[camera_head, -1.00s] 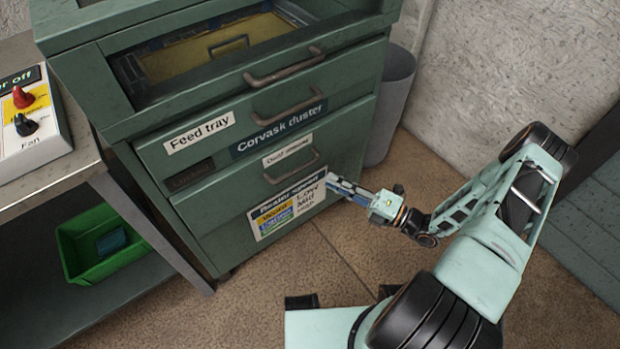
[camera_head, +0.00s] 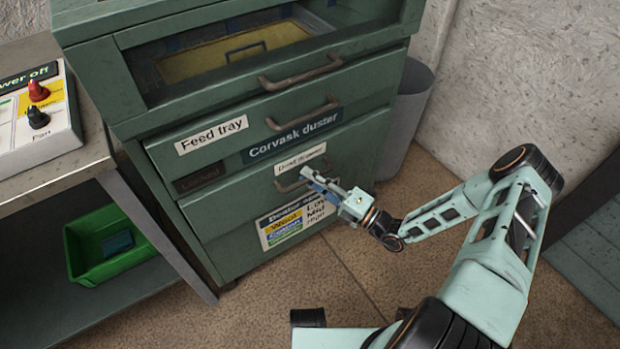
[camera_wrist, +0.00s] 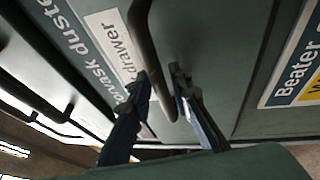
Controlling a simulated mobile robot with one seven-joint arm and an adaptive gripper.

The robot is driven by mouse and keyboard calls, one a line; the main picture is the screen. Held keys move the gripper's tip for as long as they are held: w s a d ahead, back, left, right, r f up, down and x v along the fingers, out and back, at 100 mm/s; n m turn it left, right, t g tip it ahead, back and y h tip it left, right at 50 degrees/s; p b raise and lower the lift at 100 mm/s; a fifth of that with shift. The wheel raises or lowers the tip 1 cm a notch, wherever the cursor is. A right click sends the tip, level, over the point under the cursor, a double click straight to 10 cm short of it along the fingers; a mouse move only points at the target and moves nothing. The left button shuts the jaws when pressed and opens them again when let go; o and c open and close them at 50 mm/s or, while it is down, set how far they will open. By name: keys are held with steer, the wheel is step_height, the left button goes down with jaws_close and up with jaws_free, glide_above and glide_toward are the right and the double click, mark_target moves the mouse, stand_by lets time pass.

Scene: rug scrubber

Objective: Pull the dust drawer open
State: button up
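The dust drawer (camera_head: 237,196) is a green front low on the cabinet, below the feed tray, and it looks closed. Its white label (camera_head: 300,159) sits just above a dark bar handle (camera_head: 327,160), which my gripper partly hides in the head view. My gripper (camera_head: 306,175) is at this handle. In the wrist view, its two blue fingers (camera_wrist: 160,76) are apart, with the lower end of the handle (camera_wrist: 146,40) showing between them. I cannot tell whether either finger touches the bar.
The feed tray handle (camera_head: 303,114) and an upper handle (camera_head: 300,74) stick out above. A bench with a control box (camera_head: 45,120) stands at left, with a green bin (camera_head: 95,262) below. A grey bin (camera_head: 404,125) stands at right. The floor in front is clear.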

steer(key=shift+a, duration=0.1)
steer(key=shift+c, duration=0.7)
jaws_close()
